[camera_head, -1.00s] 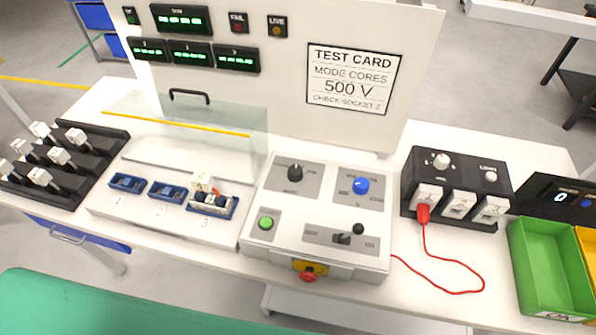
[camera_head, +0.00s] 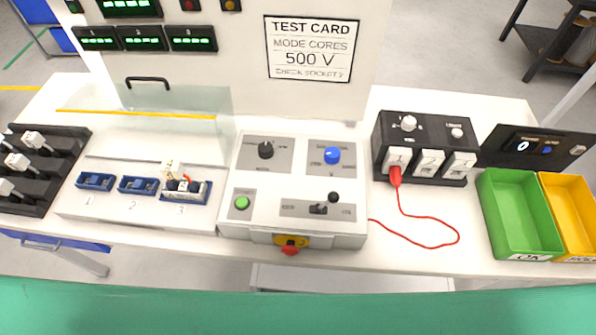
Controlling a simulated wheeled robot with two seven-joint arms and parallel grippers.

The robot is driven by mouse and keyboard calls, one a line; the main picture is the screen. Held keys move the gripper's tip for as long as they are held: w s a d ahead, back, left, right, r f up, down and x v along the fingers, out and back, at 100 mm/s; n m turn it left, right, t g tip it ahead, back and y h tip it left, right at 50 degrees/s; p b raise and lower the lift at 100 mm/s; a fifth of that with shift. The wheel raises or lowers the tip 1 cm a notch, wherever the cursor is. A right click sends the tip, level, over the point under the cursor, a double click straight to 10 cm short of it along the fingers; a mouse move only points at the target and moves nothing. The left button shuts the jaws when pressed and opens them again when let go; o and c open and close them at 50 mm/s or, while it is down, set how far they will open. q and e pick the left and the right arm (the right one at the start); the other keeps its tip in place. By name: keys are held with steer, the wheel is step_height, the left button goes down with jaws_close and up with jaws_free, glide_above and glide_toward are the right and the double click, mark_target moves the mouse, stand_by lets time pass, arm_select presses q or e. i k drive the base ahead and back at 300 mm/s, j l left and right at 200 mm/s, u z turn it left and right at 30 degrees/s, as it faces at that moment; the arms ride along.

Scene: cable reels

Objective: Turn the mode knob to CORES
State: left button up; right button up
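The mode knob (camera_head: 265,150) is a black knob on the upper left of the white control box (camera_head: 293,235). Its small labels are too blurred to read, so I cannot tell its setting. To its right is a blue knob (camera_head: 332,155). Below are a green button (camera_head: 241,202) and a black lever switch (camera_head: 319,209). The test card (camera_head: 310,49) on the back panel reads "MODE CORES 500 V, CHECK SOCKET", with an unclear number. Neither of my grippers is in view.
Sockets 1 to 3 (camera_head: 138,185) lie left of the box, with a connector in socket 3. A black unit (camera_head: 428,133) with a red lead (camera_head: 429,246) stands to the right. Green (camera_head: 527,243) and yellow (camera_head: 576,222) bins are far right. A red emergency knob (camera_head: 289,250) sticks out in front.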

mark_target(266, 151)
steer(key=k+l+u, duration=0.2)
steer(key=l, duration=0.2)
steer(key=l+u, duration=0.2)
steer(key=l, duration=0.2)
steer(key=k+l+u, duration=0.2)
steer(key=l, duration=0.15)
